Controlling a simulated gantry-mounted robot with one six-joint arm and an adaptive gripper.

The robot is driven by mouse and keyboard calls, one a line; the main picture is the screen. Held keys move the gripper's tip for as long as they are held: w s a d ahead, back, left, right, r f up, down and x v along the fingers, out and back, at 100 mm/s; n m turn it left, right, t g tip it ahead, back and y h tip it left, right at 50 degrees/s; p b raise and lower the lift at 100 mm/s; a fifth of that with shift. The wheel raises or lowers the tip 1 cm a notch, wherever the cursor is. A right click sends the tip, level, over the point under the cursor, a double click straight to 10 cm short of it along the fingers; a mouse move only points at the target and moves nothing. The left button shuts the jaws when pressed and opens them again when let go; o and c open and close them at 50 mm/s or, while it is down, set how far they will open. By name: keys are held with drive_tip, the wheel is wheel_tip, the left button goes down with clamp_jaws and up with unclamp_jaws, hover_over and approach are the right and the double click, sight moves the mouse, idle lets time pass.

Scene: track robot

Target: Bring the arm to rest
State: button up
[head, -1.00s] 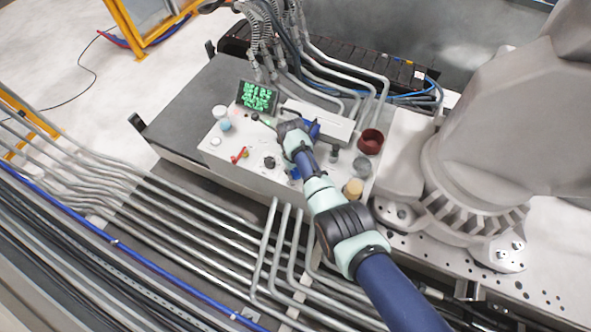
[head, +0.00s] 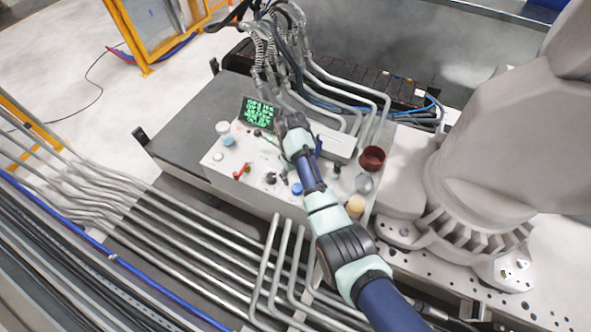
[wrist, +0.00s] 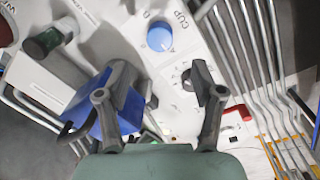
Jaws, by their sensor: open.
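My arm (head: 340,245) reaches up and left across the control panel (head: 225,165) in the head view. My gripper (head: 293,124) is over the far part of the panel, below and right of the green-lit screen (head: 259,112). In the wrist view my gripper (wrist: 163,85) is open, its two fingers apart with nothing seen held between them. A blue object (wrist: 130,112) with a dark handle-like loop shows behind the left finger; I cannot tell whether they touch. It is partly hidden by the arm in the head view (head: 318,148).
A dark red cup (head: 372,158) is at the panel's right. Grey pipes (head: 362,100) rise behind, and a large grey machine (head: 500,130) stands at right.

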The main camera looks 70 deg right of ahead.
wheel_tip(320, 180, up, 3)
drive_tip(key=shift+a, duration=0.1)
drive_tip(key=shift+w, duration=0.1)
idle(0.5)
